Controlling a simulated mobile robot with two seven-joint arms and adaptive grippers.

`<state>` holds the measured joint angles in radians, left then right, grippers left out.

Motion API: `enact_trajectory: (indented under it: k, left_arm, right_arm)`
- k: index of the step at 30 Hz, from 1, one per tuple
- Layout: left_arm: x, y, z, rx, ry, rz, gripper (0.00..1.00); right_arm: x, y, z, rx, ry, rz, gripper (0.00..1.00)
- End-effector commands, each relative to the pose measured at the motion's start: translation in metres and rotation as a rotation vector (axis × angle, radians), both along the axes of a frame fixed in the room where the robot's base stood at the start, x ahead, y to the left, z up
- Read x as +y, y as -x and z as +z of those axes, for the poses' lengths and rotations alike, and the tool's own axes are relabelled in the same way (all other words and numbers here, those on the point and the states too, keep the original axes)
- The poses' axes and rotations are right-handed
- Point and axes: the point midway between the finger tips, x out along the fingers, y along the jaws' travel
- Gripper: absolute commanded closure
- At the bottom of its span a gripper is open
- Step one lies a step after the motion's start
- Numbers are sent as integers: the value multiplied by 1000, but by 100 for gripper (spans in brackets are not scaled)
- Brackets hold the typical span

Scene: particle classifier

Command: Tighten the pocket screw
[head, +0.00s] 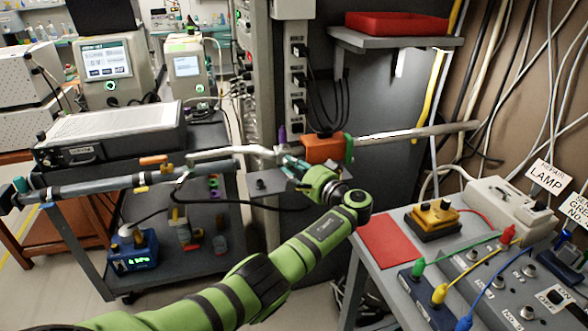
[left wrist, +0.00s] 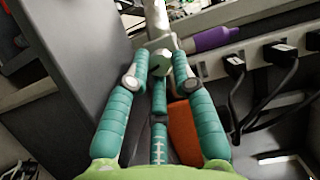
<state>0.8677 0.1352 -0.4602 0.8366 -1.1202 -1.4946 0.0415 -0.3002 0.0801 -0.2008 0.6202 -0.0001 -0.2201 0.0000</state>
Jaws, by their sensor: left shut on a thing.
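My green left arm reaches in from the bottom of the head view, and its left gripper (head: 292,166) is at the metal pipe assembly (head: 215,155). In the left wrist view the teal fingers (left wrist: 160,66) are closed on a small grey faceted piece, which looks like the pocket screw (left wrist: 160,60). It sits at the end of a metal rod (left wrist: 157,18). The fingers largely hide the screw in the head view, and I cannot tell how far in it is. An orange block (head: 322,148) is on the pipe just right of the gripper. My right gripper is not in view.
A purple-handled part (left wrist: 210,39) is close beside the fingers. Black plugs and cables (head: 299,78) hang behind. A bench (head: 395,275) with wired boxes and a red mat (head: 388,241) stands at the right. A cart (head: 185,262) with a blue device (head: 133,250) stands at the left.

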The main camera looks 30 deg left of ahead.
Motion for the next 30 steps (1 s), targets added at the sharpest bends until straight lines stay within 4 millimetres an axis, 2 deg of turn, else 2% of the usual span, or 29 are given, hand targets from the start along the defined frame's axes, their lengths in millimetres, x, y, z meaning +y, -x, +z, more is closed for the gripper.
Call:
enact_trajectory:
  k: [20,21,30]
  left_arm:
    - [2,1,-1,42,-35,5,100]
    - [2,1,0,42,-35,4,66]
    - [0,0,0,40,-35,1,66]
  right_arm:
    - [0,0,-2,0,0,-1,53]
    - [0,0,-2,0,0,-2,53]
    - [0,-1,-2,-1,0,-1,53]
